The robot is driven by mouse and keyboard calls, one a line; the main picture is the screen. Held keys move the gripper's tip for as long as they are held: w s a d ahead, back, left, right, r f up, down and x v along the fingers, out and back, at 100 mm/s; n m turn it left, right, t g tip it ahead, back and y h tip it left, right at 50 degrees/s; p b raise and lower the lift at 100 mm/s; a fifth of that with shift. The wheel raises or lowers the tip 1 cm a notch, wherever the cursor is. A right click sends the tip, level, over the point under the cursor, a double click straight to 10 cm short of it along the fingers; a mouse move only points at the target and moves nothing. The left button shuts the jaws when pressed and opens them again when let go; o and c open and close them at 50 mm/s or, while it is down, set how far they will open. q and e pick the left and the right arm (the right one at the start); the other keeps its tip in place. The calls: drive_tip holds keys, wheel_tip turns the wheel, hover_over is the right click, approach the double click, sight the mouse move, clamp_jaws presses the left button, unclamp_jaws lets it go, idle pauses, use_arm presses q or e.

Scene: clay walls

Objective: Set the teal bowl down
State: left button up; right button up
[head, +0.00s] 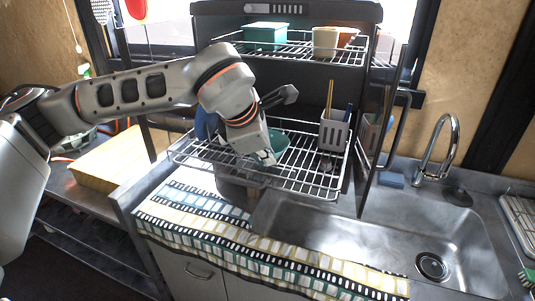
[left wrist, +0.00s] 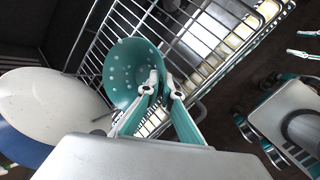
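The teal bowl (head: 280,143) is at the lower rack of the dish stand, partly hidden behind my left gripper (head: 263,158). In the left wrist view the bowl (left wrist: 122,66) shows its pale-dotted inside, tilted, with the rack wires close behind it. My left gripper (left wrist: 161,84) is closed to a narrow gap with the bowl's near rim between its fingertips. I cannot tell whether the bowl touches the wires. What looks like my right gripper (left wrist: 306,44) shows at the right edge of the left wrist view, its two fingertips apart and empty.
The lower wire rack (head: 310,184) also holds a grey cutlery holder (head: 333,133) and a blue item (head: 206,124). A large pale dish (left wrist: 45,105) lies left of the bowl. A teal box (head: 265,36) stands on the upper rack. The sink (head: 380,240) is empty at right.

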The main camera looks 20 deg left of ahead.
use_arm(q)
drive_tip(key=shift+o, duration=1.1)
drive_tip(key=shift+r, duration=0.1)
drive_tip(key=shift+s+r, duration=0.2)
drive_tip(key=shift+r, duration=0.1)
drive_tip(key=b+v, duration=0.1)
drive_tip(key=v, duration=1)
drive_tip(key=shift+s, duration=0.1)
